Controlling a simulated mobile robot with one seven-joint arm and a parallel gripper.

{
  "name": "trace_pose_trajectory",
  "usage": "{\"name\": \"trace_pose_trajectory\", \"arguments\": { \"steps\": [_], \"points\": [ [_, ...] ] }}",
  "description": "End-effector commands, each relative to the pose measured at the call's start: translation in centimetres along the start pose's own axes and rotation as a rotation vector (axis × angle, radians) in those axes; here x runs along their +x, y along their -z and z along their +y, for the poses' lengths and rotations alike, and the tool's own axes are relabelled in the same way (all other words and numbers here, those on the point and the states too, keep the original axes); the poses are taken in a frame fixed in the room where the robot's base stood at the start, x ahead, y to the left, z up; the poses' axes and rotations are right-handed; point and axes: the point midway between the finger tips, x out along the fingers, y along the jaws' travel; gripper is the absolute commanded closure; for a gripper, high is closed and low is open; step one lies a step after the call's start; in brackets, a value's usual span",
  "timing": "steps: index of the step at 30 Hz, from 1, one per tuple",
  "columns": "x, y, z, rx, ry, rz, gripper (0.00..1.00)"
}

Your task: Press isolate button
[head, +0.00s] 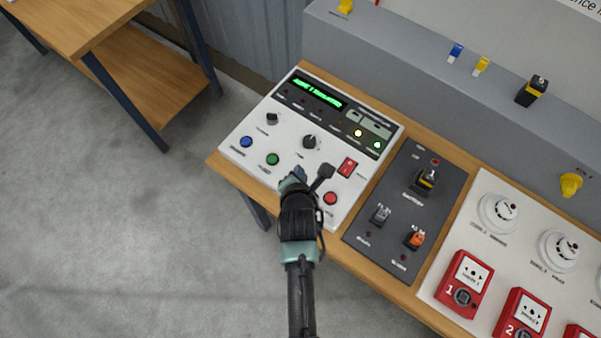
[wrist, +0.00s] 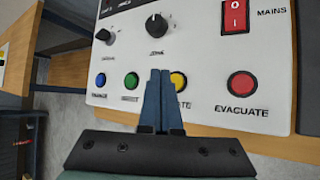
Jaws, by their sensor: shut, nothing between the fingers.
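The white control panel (head: 258,165) lies on a wooden bench and carries a row of round buttons. In the wrist view a yellow button (wrist: 179,82) sits between the green and red ones; its label is mostly covered and only its ending "TE" shows. My gripper (wrist: 160,73) is shut and empty, its fingertips in front of the panel just left of the yellow button and overlapping its edge. I cannot tell whether they touch. In the head view my gripper (head: 297,174) hides the yellow button.
Blue (wrist: 131,81) and green (head: 272,159) buttons are on the left, a red EVACUATE button (wrist: 242,85) on the right. Two black knobs (head: 310,142) and a red MAINS switch (wrist: 235,16) sit above. A dark switch panel (head: 385,235) stands to the right.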

Motion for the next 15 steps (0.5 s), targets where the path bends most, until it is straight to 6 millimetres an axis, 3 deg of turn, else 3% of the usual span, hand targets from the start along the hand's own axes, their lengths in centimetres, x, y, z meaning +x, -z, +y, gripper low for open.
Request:
{"name": "trace_pose_trajectory", "arguments": {
  "steps": [9,15],
  "points": [
    [-2.5,-1.8,1.8,0.000,0.000,0.000,1.00],
    [-2.5,-1.8,1.8,0.000,0.001,0.000,1.00]
  ]
}}
